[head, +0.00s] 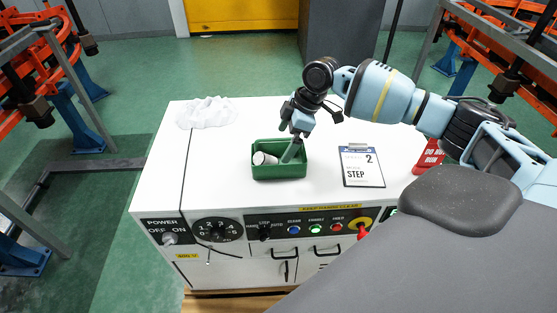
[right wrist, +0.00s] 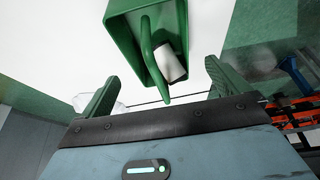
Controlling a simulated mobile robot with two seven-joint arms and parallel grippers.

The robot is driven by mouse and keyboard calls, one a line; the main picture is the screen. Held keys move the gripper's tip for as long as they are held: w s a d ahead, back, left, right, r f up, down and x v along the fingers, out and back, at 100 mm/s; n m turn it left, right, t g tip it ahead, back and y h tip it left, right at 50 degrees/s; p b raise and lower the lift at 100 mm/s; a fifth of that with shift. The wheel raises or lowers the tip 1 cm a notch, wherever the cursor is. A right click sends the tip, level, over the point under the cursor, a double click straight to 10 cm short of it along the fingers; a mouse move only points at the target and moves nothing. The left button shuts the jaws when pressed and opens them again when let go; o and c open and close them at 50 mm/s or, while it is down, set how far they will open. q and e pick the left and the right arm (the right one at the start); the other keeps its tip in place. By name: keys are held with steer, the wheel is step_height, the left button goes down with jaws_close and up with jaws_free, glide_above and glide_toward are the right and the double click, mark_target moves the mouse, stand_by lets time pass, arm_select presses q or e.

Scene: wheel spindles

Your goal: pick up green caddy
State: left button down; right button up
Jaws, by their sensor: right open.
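The green caddy (head: 262,173) stands on the white cabinet top in the head view, with a white cylinder (head: 265,158) lying in its left part. In the right wrist view the caddy (right wrist: 122,32) is just beyond the fingertips. Its curved green handle (right wrist: 148,52) lies across the gap between them, and the white cylinder (right wrist: 172,64) is beside the handle. My right gripper (head: 289,130) is open and empty, at and just above the caddy. Its green fingers show wide apart in the wrist view (right wrist: 162,78). My left gripper is not in view.
A crumpled white cloth (head: 207,112) lies at the back left of the cabinet top (head: 160,165). A clipboard marked STEP 2 (head: 362,166) lies right of the caddy. A red sign (head: 430,155) stands farther right. A control panel (head: 300,227) runs along the front.

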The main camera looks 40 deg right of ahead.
mark_target(279, 149)
steer(key=x, duration=0.4)
steer(key=shift+w+a+f, duration=0.1)
steer(key=shift+w+f, duration=0.15)
steer(key=shift+f, duration=0.1)
steer(key=shift+c, duration=0.4)
steer(key=c, duration=0.9)
steer(key=shift+r, duration=0.1)
steer(key=shift+r, duration=1.5)
steer(key=shift+s+r, duration=0.15)
steer(key=shift+r, duration=0.1)
steer(key=s+d, duration=0.2)
steer(key=s, duration=0.2)
steer(key=s+d+r, duration=0.1)
steer(key=s+d, duration=0.1)
steer(key=s, duration=0.3)
steer(key=s+d, duration=0.3)
steer(key=s, duration=0.2)
steer(key=shift+d+r, duration=0.1)
steer(key=shift+r, duration=0.1)
